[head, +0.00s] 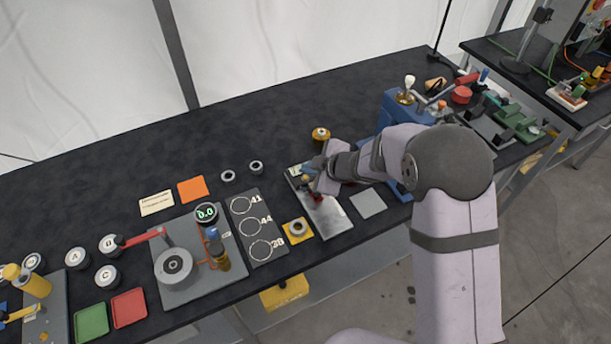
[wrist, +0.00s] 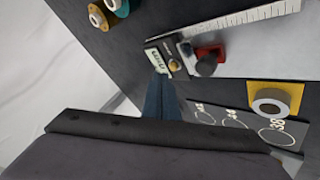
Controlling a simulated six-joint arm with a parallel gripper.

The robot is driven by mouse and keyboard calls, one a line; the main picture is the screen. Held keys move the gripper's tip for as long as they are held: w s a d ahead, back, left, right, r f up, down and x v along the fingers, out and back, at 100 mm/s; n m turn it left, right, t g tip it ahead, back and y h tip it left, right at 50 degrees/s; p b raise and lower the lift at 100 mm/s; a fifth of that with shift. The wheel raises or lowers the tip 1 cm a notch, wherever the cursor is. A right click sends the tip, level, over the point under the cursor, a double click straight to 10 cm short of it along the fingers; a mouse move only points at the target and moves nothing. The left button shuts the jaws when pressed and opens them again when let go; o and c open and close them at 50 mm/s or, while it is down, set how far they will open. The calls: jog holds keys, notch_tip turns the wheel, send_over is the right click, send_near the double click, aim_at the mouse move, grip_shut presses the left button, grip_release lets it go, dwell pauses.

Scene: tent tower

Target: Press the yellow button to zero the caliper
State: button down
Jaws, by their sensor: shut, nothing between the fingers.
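The caliper lies on a pale metal plate (head: 332,219). In the wrist view its head has a small display (wrist: 156,57), and the yellow button (wrist: 174,65) sits beside it, at the right. A red part with a dark knob (wrist: 207,62) and a ruled scale (wrist: 245,18) are further right. My gripper (head: 313,164) is over the plate's far end, and its blue fingers show in the wrist view (wrist: 161,78). They are shut and empty, with the tips close to the display and just left of the button. Contact cannot be told. My wrist hides part of the caliper in the head view.
A yellow pad with a metal ring (head: 298,228) and a dark board with numbered circles (head: 255,228) lie left of the plate. A brass-topped cylinder (head: 321,137) stands behind. A grey square (head: 368,203) lies right. The back left of the table is clear.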

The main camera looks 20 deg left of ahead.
aim_at(308, 181)
jog(key=shift+f+b, duration=0.5)
jog(key=shift+f, duration=0.35)
dwell(1.6)
jog(key=shift+r, duration=0.1)
jog(key=shift+r+p, duration=0.75)
jog(key=shift+p, duration=0.2)
notch_tip(308, 181, up, 5)
jog(key=p, duration=0.5)
dwell(0.7)
